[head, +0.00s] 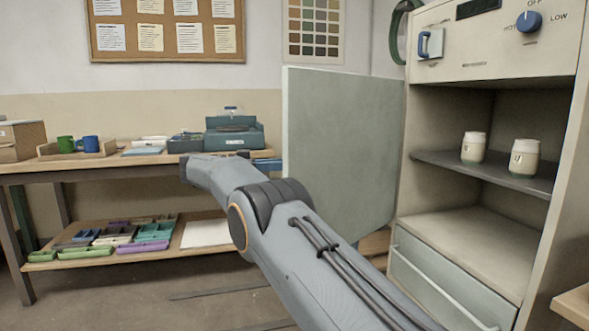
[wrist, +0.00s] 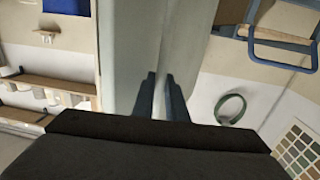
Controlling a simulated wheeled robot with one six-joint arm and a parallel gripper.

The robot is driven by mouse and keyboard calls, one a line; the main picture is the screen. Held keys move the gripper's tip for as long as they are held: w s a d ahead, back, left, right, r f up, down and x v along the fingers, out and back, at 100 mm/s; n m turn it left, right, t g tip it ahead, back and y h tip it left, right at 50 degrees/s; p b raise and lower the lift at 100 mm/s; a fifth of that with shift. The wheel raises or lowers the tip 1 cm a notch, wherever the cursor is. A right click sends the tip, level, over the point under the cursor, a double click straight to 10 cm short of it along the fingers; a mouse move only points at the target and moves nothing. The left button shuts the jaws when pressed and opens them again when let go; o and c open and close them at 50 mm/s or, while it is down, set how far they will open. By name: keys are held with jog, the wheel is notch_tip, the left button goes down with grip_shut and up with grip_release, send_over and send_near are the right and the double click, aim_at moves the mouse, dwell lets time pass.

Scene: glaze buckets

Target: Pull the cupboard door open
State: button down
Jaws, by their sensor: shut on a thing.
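The cupboard door (head: 335,150) is a pale grey-green panel. In the head view it stands swung wide open at the left side of the cupboard (head: 430,190), and the shelves inside show. In the wrist view the door (wrist: 190,40) fills the upper middle. My gripper (wrist: 161,78) has its two dark fingers close together at the door's free edge, shut on it. The exact contact, and any handle, cannot be made out. In the head view my arm hides most of the gripper and the lower left of the door.
Two white jars (head: 473,147) (head: 524,159) stand on the cupboard's dark shelf (head: 500,178). A drawer (head: 440,285) with a long bar lies below, and a blue knob (head: 529,21) above. A workbench (head: 110,165) with blue boxes and mugs stands at the left. Some floor (head: 110,290) before it is clear.

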jog(key=shift+w+f, duration=0.15)
jog(key=shift+w, duration=0.05)
dwell(0.3)
jog(key=c, duration=1.8)
grip_release()
jog(key=shift+d, duration=0.15)
jog(key=shift+o, duration=0.2)
jog(key=shift+a, duration=0.2)
jog(key=shift+b, duration=0.4)
